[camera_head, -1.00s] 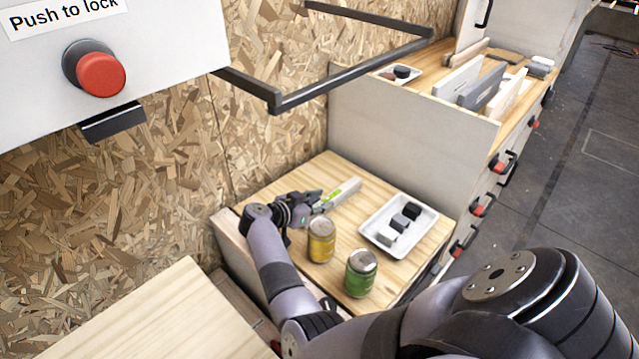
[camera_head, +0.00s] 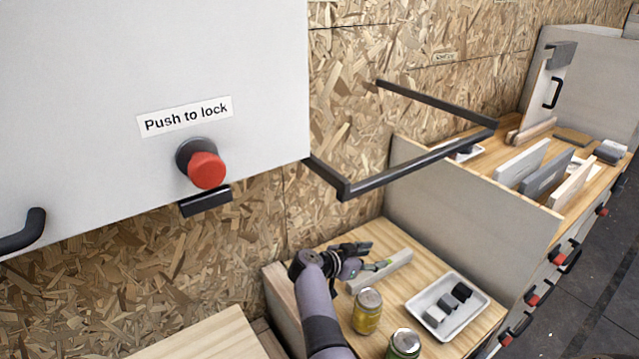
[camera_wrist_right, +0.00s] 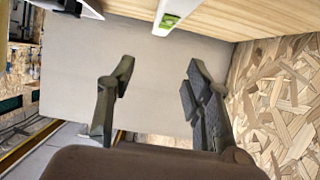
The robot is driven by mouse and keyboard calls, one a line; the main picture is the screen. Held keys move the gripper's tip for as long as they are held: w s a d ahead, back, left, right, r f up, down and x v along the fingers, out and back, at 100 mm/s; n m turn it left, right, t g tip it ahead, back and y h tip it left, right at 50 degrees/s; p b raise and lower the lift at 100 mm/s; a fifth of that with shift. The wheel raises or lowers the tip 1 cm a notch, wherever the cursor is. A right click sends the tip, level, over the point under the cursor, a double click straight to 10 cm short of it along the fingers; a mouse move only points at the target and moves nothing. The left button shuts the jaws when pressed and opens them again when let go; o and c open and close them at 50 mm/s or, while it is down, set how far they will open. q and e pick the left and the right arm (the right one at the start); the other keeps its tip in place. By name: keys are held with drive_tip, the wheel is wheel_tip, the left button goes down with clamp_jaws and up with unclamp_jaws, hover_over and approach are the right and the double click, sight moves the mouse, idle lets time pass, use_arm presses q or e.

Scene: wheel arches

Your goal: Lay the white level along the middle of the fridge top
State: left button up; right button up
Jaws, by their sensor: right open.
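The white level (camera_head: 392,266) is a pale bar with a green vial. It lies on the light wooden top of a low unit (camera_head: 440,262), left of a white tray. My right gripper (camera_head: 366,256) is just above and left of the level. Its fingers are open and empty. In the right wrist view the level (camera_wrist_right: 176,14) shows at the top, beyond and between the open fingertips (camera_wrist_right: 158,75), apart from them. I cannot tell for sure which unit is the fridge. My left gripper is not in view.
A yellow can (camera_head: 366,312) and a green can (camera_head: 403,345) stand near my right arm. The white tray (camera_head: 478,300) holds dark and grey blocks. A black rail (camera_head: 400,172) juts out above. A white cabinet with a red button (camera_head: 207,170) hangs at left. Another wooden top (camera_head: 215,338) is bare at the lower left.

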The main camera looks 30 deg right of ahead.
drive_tip(key=w+a+r+n+t+p, duration=0.1)
drive_tip(key=a+r+n+t+p, duration=0.15)
drive_tip(key=r, duration=0.65)
drive_tip(key=w+a+r+n+t+p, duration=0.1)
drive_tip(key=w+r+p, duration=0.15)
drive_tip(key=r, duration=0.65)
drive_tip(key=a+r+n+t+y+p, duration=0.1)
drive_tip(key=a+r+n+t, duration=0.1)
drive_tip(key=a, duration=0.4)
drive_tip(key=a+r+n+t+y+p, duration=0.1)
drive_tip(key=a+r+n+t+y, duration=0.1)
drive_tip(key=a+r, duration=0.2)
drive_tip(key=shift+s+a+r, duration=0.25)
drive_tip(key=shift+s+a, duration=0.2)
drive_tip(key=shift+a, duration=0.45)
